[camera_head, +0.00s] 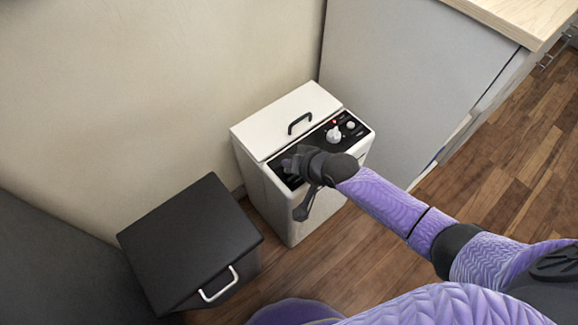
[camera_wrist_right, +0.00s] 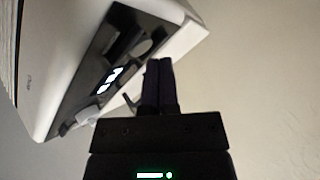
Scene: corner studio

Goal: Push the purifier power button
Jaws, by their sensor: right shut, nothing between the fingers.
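The purifier (camera_head: 262,141) is a white box with a black control panel (camera_head: 318,142) along its top front edge. The panel carries a white knob (camera_head: 333,134), a small round white button (camera_head: 351,125) and a red light. I cannot tell which control is the power button. My right gripper (camera_head: 288,165) is at the panel's left end and hides part of it; contact is unclear. In the right wrist view its dark fingers (camera_wrist_right: 158,84) are together and empty, beside the panel (camera_wrist_right: 98,84) with its lit display (camera_wrist_right: 109,80). My left gripper is out of view.
A dark box (camera_head: 190,240) with a light handle stands left of the purifier. A grey cabinet (camera_head: 405,85) with a wooden top stands behind right. The wall is close behind the purifier. Wooden floor (camera_head: 510,165) is open at right.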

